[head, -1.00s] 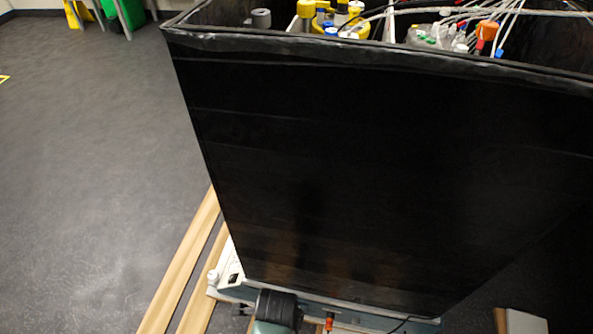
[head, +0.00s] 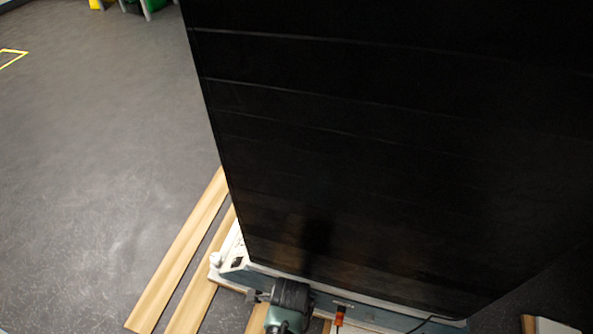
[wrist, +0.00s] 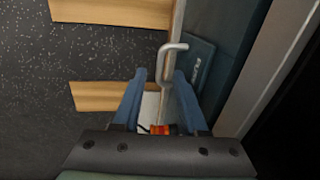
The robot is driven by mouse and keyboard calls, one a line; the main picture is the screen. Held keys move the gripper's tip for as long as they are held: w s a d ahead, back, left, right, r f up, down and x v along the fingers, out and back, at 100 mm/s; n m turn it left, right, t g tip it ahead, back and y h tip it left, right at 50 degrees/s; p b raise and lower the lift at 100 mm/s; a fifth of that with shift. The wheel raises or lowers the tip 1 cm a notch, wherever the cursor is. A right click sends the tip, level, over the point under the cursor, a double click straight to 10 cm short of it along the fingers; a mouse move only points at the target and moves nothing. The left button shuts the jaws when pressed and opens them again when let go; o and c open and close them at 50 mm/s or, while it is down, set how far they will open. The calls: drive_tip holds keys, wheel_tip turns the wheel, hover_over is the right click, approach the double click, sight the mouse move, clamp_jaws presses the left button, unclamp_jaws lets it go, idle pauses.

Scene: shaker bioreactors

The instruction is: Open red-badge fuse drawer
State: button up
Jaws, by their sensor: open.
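My gripper (wrist: 160,78) is open in the wrist view, with its two blue fingers apart. A bent grey metal piece (wrist: 168,62) shows between and beyond the fingertips; I cannot tell whether they touch it. A small orange-red part (wrist: 160,129) shows low between the fingers. In the head view an orange-red part (head: 340,317) sits on the blue-grey base (head: 380,312), right of my dark wrist. I cannot tell whether it is the red badge. The fingertips are not clear in the head view.
A tall black-walled enclosure (head: 400,150) stands on the base and fills the right of the head view. Wooden boards (head: 180,255) lie on the floor at its left. A dark cable (head: 425,325) hangs at the base. The grey floor at left (head: 90,170) is open.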

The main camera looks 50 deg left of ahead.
drive_tip(key=shift+w+f, duration=0.1)
drive_tip(key=shift+f, duration=0.4)
clamp_jaws()
idle(1.2)
